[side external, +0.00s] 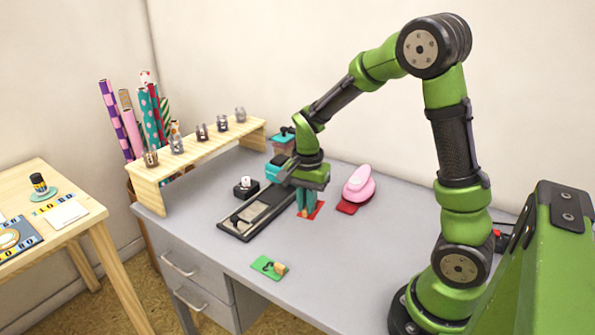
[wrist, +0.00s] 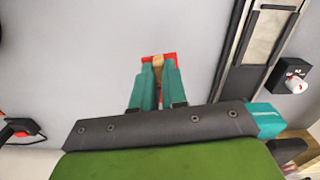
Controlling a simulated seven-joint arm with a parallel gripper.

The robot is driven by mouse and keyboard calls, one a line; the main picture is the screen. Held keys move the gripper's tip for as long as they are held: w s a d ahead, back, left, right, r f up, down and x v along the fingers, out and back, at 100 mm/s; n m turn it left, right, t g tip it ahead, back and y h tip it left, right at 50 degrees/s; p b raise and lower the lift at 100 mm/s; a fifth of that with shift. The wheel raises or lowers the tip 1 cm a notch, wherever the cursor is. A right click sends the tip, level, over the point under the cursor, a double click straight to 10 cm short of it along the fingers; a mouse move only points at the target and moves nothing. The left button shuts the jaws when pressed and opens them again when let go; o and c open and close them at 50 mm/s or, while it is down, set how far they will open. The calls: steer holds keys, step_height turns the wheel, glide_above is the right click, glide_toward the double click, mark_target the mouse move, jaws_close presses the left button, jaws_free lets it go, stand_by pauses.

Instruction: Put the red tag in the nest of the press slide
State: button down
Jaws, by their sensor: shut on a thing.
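The red tag (side external: 317,212) is a flat red plate with a wooden grip; it also shows in the wrist view (wrist: 172,56). My gripper (side external: 306,213) points down with its teal fingers shut on the wooden grip, seen between the fingertips in the wrist view (wrist: 158,66). The tag is at or just above the desk; I cannot tell if it touches. The press slide (side external: 240,226) is a long dark track with a pale metal strip, left of my gripper in the side view and at the right in the wrist view (wrist: 232,72). I cannot clearly make out its nest.
A green tag with a wooden grip (side external: 266,265) lies near the desk's front edge. A pink device (side external: 359,184) stands right of my gripper. A small black block with a white top (side external: 246,187) stands behind the slide. A wooden shelf (side external: 205,150) holds several small items.

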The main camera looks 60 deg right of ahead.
steer(key=a, duration=0.5)
steer(key=m, duration=0.2)
glide_above(246, 216)
steer(key=shift+s+f, duration=0.25)
steer(key=shift+f, duration=0.45)
steer(key=shift+w+f, duration=0.2)
steer(key=shift+f, duration=1.55)
steer(key=shift+f, duration=0.15)
steer(key=c, duration=1.2)
jaws_free()
steer(key=shift+o, duration=0.2)
